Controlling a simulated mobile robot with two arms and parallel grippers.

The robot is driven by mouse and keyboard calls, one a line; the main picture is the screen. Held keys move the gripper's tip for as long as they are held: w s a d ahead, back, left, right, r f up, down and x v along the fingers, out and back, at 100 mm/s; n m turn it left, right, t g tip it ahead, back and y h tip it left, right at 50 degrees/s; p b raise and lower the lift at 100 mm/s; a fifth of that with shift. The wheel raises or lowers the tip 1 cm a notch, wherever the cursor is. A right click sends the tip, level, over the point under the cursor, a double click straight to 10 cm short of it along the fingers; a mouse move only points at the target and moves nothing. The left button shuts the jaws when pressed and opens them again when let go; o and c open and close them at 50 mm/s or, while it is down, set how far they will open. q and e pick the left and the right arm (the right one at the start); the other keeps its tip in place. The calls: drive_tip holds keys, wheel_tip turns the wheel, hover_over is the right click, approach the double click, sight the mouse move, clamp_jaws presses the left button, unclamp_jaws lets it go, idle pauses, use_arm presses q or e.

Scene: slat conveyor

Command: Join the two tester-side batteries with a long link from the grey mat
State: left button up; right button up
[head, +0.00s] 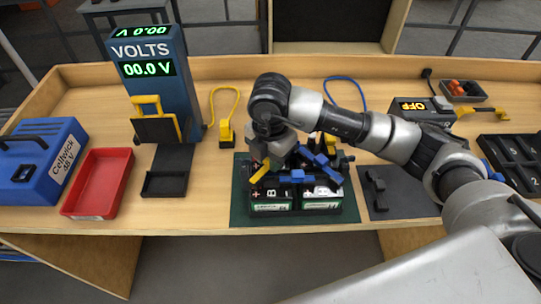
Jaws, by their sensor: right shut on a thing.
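Batteries stand side by side in a black holder on the dark green mat: a left battery (271,207) and a right battery (322,204). Blue parts (318,161) lie across the tops behind them. My right gripper (262,162) is over the left battery's rear left corner, shut on what appears to be a link. A slanted yellow piece (258,172) shows just below the fingertips; the rest of the held thing is hidden. The grey mat (408,202) lies to the right, with a dark piece (376,187) at its left side. My left gripper is out of view.
The voltmeter (150,69) reads 00.0 V, with a black stand before it. A red tray (98,183) and blue case (42,163) stand at left. A box reading OFF (413,107) and black tray (515,160) are at right. My right arm crosses above the bench.

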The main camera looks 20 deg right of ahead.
drive_tip(key=shift+f+b, duration=0.3)
drive_tip(key=shift+f, duration=0.1)
drive_tip(key=o, duration=1)
